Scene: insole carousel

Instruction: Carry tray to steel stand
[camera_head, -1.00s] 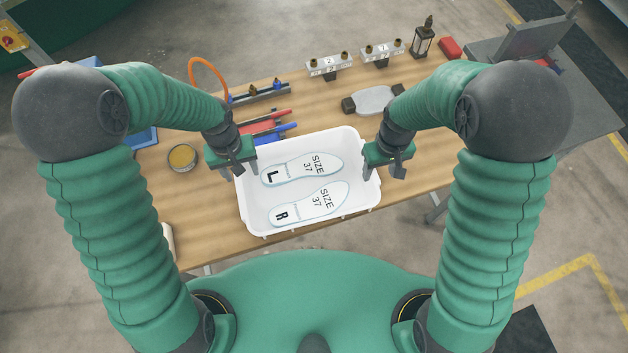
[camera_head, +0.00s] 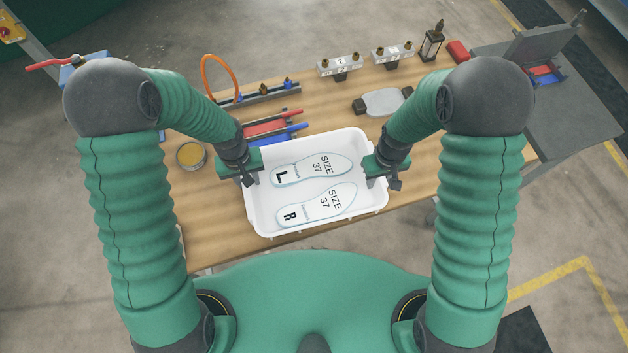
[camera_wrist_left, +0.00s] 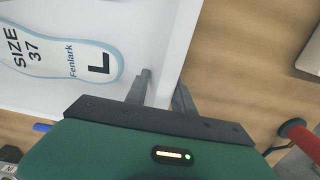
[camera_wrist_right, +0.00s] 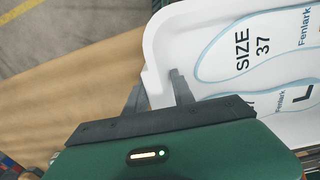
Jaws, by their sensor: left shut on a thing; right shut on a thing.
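The white tray (camera_head: 262,228) is in front of me in the head view, over the near part of the wooden bench. Two insoles lie in it: the L insole (camera_head: 313,167) and the R insole (camera_head: 318,205), both printed SIZE 37. My left gripper (camera_head: 248,178) is shut on the tray's left wall; the left wrist view shows its fingers (camera_wrist_left: 160,92) either side of that wall. My right gripper (camera_head: 374,172) is shut on the right wall, and the right wrist view shows its fingers (camera_wrist_right: 158,88) straddling it. Whether the tray touches the bench cannot be told. No thing is clearly a steel stand; a grey table (camera_head: 575,125) stands at right.
A red box (camera_head: 457,51) sits at the back right.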

